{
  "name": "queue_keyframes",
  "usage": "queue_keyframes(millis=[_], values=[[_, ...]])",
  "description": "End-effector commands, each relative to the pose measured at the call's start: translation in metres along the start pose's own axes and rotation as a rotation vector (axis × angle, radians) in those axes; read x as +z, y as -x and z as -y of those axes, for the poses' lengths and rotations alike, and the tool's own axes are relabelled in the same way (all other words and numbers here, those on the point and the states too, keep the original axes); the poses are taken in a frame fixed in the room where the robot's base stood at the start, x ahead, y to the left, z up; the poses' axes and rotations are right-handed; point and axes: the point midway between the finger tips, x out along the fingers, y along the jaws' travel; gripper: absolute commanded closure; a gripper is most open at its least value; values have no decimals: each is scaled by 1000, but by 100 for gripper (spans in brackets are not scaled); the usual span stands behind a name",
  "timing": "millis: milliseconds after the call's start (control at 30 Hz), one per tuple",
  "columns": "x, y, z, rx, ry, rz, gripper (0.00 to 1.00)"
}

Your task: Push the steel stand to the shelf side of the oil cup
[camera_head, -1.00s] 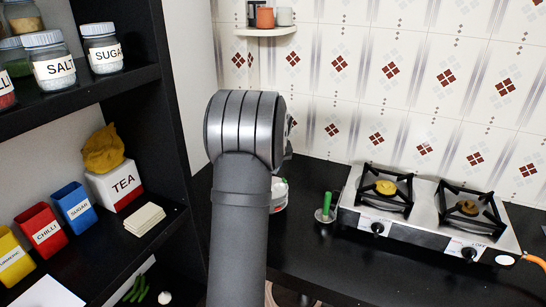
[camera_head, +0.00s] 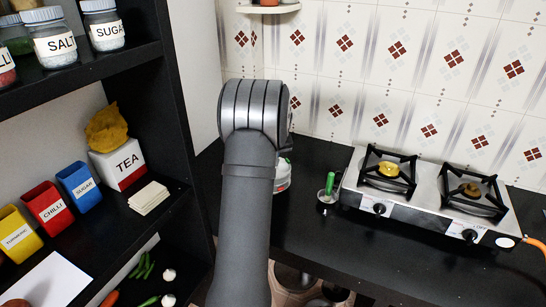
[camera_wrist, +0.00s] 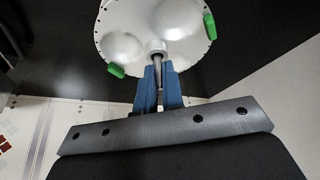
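The steel stand (camera_wrist: 112,48) is a round, shiny plate with rounded dents, a central post and green tabs. In the wrist view my gripper (camera_wrist: 158,72) has its blue fingers on both sides of this post, close against it, and looks shut on it. In the head view only a pale, green-topped part of the stand (camera_head: 283,177) shows beside my arm, which hides the rest and my fingers. What looks like the oil cup (camera_head: 327,197), a small steel cup with a green upright handle, stands on the counter to the right of the stand, apart from it.
A two-burner stove (camera_head: 430,195) stands right of the cup. The black shelf (camera_head: 172,120) with jars, boxes and vegetables is on the left. A tiled wall (camera_head: 400,60) bounds the back. Dark counter (camera_head: 340,240) is clear in front of the cup.

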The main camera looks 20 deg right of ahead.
Motion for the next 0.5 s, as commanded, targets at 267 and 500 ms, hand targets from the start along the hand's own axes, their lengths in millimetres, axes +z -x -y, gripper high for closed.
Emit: queue_keyframes(millis=[267,500], values=[[2,1,-2,0,0,1,100],[17,7,-16,0,-2,2,100]])
